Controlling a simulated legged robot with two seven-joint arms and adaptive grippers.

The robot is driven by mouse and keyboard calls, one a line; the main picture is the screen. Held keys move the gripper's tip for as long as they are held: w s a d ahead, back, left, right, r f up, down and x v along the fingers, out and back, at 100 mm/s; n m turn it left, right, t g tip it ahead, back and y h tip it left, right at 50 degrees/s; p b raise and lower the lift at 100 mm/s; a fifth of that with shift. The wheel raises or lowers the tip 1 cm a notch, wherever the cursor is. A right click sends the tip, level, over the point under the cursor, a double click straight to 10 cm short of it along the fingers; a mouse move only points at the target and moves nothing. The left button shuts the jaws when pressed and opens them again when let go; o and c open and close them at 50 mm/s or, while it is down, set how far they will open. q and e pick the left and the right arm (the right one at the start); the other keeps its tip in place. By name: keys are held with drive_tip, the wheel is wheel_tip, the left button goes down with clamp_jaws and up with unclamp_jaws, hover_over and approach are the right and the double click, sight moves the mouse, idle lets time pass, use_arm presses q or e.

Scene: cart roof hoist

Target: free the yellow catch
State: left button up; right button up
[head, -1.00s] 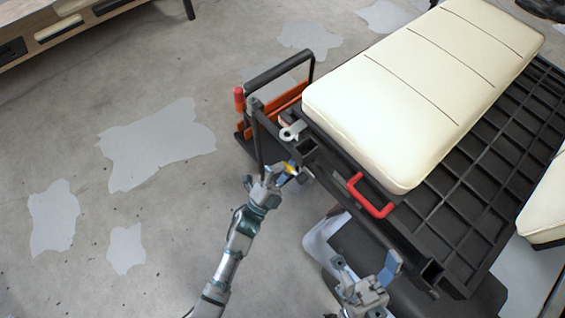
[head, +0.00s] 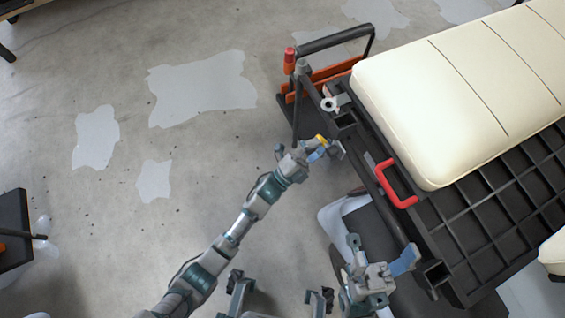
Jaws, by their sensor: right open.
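The yellow catch (head: 321,139) is a small yellow piece by the corner of the black cart roof frame, partly hidden by my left gripper. My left gripper (head: 325,152) is right at it, with a blue fingertip just below the yellow. I cannot tell whether its fingers are closed on the catch or only beside it. My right gripper (head: 380,250) is open and empty, its fingers spread apart, near the frame's lower corner and below the red handle (head: 395,184).
A cream cushion (head: 450,95) lies on the black grid frame (head: 470,215). A black bar (head: 335,38) and an orange part with a red-topped post (head: 289,62) stand at the frame's far left end. The concrete floor to the left is mostly clear.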

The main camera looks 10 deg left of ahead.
use_arm(q)
drive_tip(key=s+d+v, duration=0.1)
drive_tip(key=v, duration=0.7)
drive_tip(key=s+d+r+p+v, duration=0.1)
drive_tip(key=s+v, duration=0.1)
drive_tip(key=v, duration=0.7)
drive_tip(key=shift+s+a+r, duration=0.15)
drive_tip(key=shift+s+a, duration=0.05)
idle(0.6)
idle(0.3)
drive_tip(key=v, duration=1.2)
